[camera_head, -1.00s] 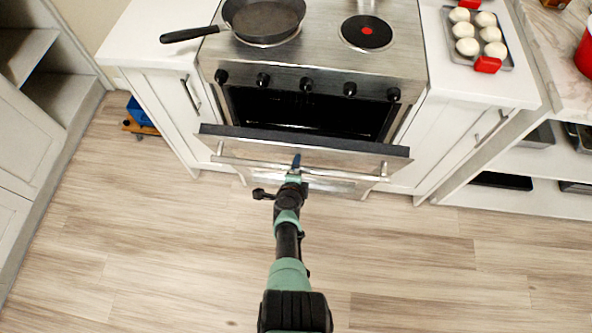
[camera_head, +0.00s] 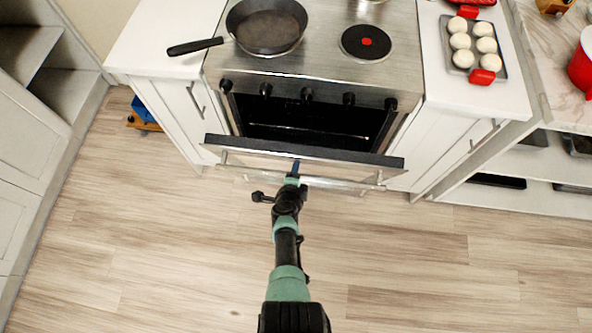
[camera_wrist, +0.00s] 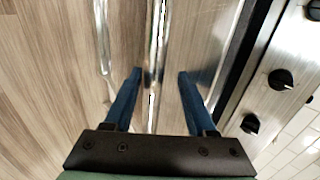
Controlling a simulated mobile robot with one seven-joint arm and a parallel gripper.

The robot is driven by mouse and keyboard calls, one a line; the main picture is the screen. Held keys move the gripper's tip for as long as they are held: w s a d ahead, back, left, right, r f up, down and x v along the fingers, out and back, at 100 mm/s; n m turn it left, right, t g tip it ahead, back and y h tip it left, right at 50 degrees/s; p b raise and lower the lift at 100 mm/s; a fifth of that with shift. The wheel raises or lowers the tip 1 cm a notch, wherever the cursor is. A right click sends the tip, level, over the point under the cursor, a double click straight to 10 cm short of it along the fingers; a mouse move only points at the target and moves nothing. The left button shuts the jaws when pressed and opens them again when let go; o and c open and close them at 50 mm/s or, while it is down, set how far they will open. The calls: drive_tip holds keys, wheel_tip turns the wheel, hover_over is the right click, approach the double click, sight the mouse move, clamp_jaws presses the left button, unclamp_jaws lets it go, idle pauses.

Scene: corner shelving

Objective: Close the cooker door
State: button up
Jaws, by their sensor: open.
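The cooker (camera_head: 315,88) stands against the back with its door (camera_head: 250,149) tilted partly open, the dark oven cavity (camera_head: 300,133) showing above the door's top edge. A metal handle bar (camera_head: 340,184) runs across the door's front. My gripper (camera_head: 296,167) is at the door's front, near the middle of the handle. In the wrist view my gripper's blue fingers (camera_wrist: 160,80) are apart, with a shiny bar (camera_wrist: 155,60) running between them. Whether the fingers touch the bar or the door I cannot tell.
A pan (camera_head: 266,27) sits on the cooktop, its handle pointing left. A tray of white buns (camera_head: 489,75) lies on the right counter. White cabinets flank the cooker. The wooden floor (camera_head: 410,270) in front is clear.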

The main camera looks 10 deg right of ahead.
drive_tip(key=shift+s+a+r+p, duration=0.1)
drive_tip(key=shift+s+r+p, duration=0.15)
drive_tip(key=shift+r+p, duration=0.25)
drive_tip(key=shift+s+r+p, duration=0.25)
drive_tip(key=shift+r+p, duration=0.1)
drive_tip(key=shift+r, duration=0.1)
drive_tip(key=r+p, duration=0.1)
drive_tip(key=p, duration=0.1)
drive_tip(key=s+r+p, duration=0.1)
drive_tip(key=r+p, duration=0.1)
drive_tip(key=s+r+p, duration=0.1)
drive_tip(key=p, duration=0.1)
drive_tip(key=shift+s+a+r, duration=0.25)
drive_tip(key=shift+a+r, duration=0.15)
drive_tip(key=shift+r, duration=0.1)
drive_tip(key=p+v, duration=1.1)
drive_tip(key=v, duration=0.1)
drive_tip(key=shift+s+a+r, duration=0.15)
drive_tip(key=shift+s+r, duration=0.1)
drive_tip(key=shift+s, duration=0.05)
drive_tip(key=shift+c, duration=0.2)
